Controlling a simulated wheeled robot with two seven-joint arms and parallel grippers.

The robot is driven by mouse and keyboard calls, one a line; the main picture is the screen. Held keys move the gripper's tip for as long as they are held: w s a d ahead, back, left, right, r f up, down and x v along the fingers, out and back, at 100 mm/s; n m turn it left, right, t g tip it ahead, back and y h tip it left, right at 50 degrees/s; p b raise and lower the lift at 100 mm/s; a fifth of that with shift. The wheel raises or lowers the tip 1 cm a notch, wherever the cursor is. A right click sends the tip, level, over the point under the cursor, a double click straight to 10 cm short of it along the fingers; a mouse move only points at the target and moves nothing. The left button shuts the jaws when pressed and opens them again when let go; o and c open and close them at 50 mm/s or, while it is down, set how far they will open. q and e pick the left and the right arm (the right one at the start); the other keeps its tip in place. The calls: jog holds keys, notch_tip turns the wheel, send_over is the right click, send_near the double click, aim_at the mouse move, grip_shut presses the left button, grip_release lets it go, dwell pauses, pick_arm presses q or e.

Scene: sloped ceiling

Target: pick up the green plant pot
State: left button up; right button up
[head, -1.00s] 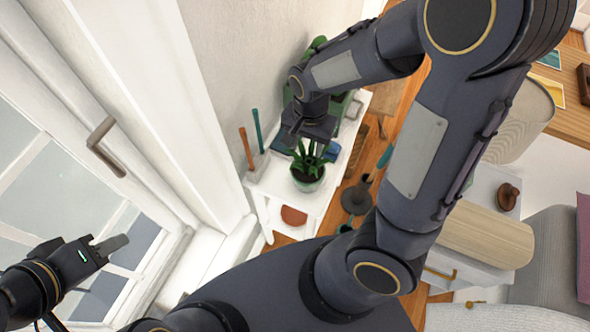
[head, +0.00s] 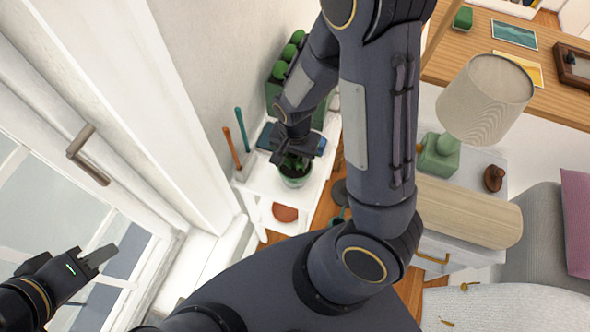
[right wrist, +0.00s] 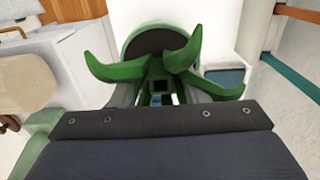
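The green plant pot (head: 295,181) stands upright on a white side table (head: 262,190) in the head view, with leaves rising from it. My right gripper (head: 297,156) is just above the pot, among the leaves, with its fingers spread apart. In the right wrist view, the thick green leaves (right wrist: 145,70) spread in front of the gripper's dark palm, and the pot's round rim shows behind them. The fingers are mostly hidden there. My left gripper (head: 99,257) is far off at the lower left by the window, seen from the side; its opening is unclear.
Orange (head: 232,150) and teal (head: 242,130) upright rods stand left of the pot. A terracotta half-round piece (head: 285,213) is below it. A green cactus planter (head: 272,93) stands behind. The wall and window frame (head: 165,110) are close on the left.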

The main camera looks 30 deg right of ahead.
grip_shut()
dwell(1.2)
